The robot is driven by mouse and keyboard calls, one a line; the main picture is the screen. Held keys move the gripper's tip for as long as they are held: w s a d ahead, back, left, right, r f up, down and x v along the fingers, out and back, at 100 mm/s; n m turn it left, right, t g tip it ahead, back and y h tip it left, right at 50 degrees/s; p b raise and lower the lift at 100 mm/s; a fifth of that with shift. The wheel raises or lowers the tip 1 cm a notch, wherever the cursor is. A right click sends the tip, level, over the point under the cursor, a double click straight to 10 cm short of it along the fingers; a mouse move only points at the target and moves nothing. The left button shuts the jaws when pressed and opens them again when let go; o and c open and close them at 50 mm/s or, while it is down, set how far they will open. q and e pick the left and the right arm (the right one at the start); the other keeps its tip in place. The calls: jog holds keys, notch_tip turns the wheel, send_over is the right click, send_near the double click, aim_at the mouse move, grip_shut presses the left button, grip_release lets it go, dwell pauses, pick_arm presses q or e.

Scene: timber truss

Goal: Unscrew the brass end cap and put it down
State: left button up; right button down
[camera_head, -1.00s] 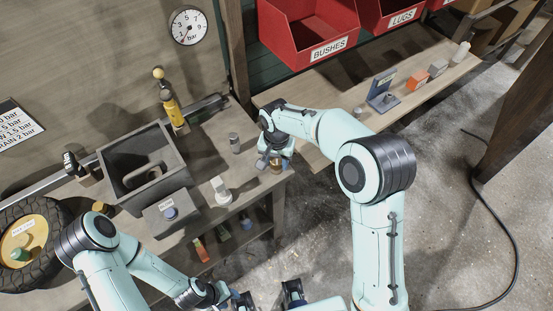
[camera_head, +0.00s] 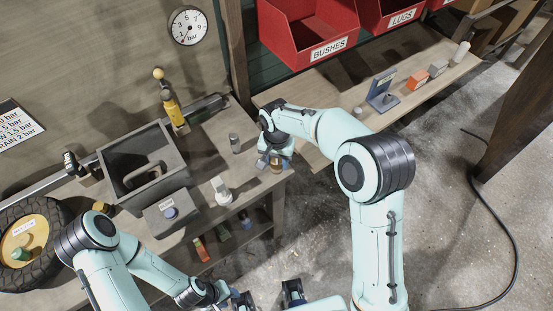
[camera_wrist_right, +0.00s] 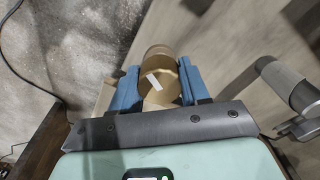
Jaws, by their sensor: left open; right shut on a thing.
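The brass end cap (camera_wrist_right: 158,84) shows in the right wrist view as a gold-brown cylinder with a white stripe. It sits between the blue fingers of my right gripper (camera_wrist_right: 155,88), which is shut on it. In the head view the right gripper (camera_head: 272,163) is at the right corner of the wooden bench, with a little of the brass cap (camera_head: 277,168) showing; the fingers and wrist hide most of it. I cannot tell how the cap meets what it is screwed to. My left gripper (camera_head: 268,299) is open and empty at the bottom edge of the head view.
The bench (camera_head: 207,150) holds a dark open tray (camera_head: 140,183), a grey box with a blue knob (camera_head: 168,212), a white fitting (camera_head: 221,190) and a grey cylinder (camera_head: 234,143). A grey metal pipe part (camera_wrist_right: 290,85) is close right of the right gripper.

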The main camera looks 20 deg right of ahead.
jog(key=shift+f, duration=0.25)
jog(key=shift+f+b, duration=0.6)
jog(key=shift+f, duration=0.3)
jog(key=shift+c, duration=2.4)
grip_release()
notch_tip(320, 180, up, 13)
jog(key=p, duration=0.1)
jog(key=shift+r, duration=0.2)
